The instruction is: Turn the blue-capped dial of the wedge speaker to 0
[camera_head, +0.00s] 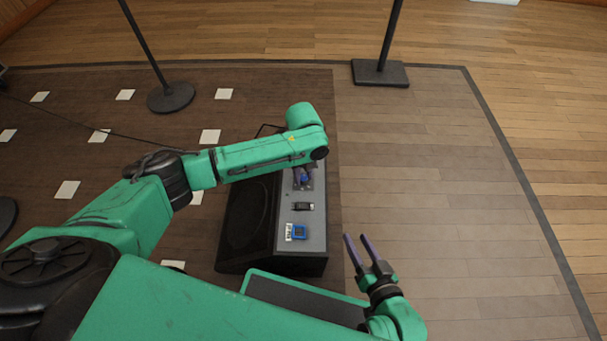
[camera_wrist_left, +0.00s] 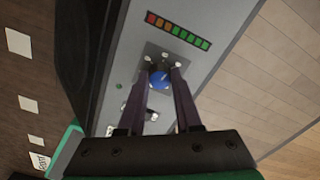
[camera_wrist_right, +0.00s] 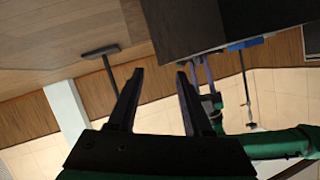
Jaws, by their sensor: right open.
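The wedge speaker (camera_head: 272,262) is a black box with a grey sloped panel (camera_head: 315,238). Its blue-capped dial (camera_wrist_left: 159,78) shows in the left wrist view, with a thin pale pointer line and white marks around it. The dial shows as a small blue spot (camera_head: 304,179) in the head view, partly hidden by my left arm. The number at the pointer is not readable. My right gripper (camera_head: 357,238) is open and empty, right of the speaker's near end.
A row of red, orange and green lights (camera_wrist_left: 178,31) is beside the dial. A black switch (camera_head: 303,206) and a blue square socket (camera_head: 300,231) are also on the panel. Two stand bases (camera_head: 380,73) (camera_head: 171,97) are behind. The floor at right is clear.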

